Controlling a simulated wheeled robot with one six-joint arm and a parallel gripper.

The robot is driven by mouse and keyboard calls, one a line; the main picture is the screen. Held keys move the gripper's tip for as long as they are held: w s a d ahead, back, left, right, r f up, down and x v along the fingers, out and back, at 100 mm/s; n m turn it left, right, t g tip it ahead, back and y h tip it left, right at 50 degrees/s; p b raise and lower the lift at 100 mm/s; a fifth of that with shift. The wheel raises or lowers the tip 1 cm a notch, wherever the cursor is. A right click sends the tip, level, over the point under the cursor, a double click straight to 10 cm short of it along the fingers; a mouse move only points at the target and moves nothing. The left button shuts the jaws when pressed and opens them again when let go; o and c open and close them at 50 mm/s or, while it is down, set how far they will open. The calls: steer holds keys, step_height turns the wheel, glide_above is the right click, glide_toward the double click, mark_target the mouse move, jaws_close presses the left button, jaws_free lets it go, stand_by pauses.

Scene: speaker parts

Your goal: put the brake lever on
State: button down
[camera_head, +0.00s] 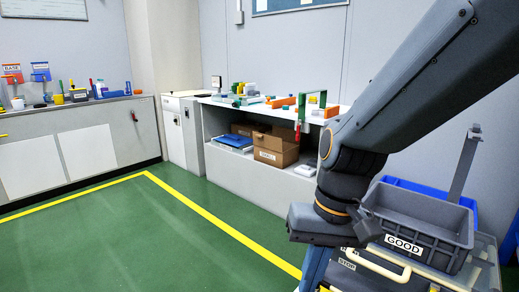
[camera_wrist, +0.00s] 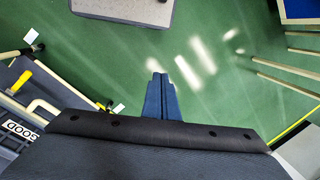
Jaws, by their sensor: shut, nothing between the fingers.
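I cannot make out a brake lever in either view. My gripper (camera_wrist: 161,98) shows in the wrist view as two blue fingers pressed together, with nothing between them, above the green floor. In the head view, its blue fingers (camera_head: 314,268) point down at the lower middle, left of the grey bin marked GOOD, and their tips are cut off by the frame edge. My arm hides part of the bench behind it.
A white bench (camera_head: 250,165) at the back carries small coloured parts and a green frame (camera_head: 316,101); a cardboard box (camera_head: 276,147) sits on its shelf. A grey GOOD bin (camera_head: 420,222) stands at right. A counter (camera_head: 80,140) is at left. The green floor between is clear.

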steer(key=s+d+r+h+p, duration=0.2)
steer(key=d+r+p, duration=0.8)
steer(key=p, duration=0.6)
steer(key=shift+s+t, duration=0.25)
steer(key=shift+t, duration=0.05)
steer(key=c, duration=1.8)
jaws_free()
steer(key=shift+d+f, duration=0.1)
steer(key=shift+d, duration=0.05)
steer(key=shift+o, duration=0.2)
steer(key=shift+w+m, duration=0.15)
steer(key=shift+m, duration=0.15)
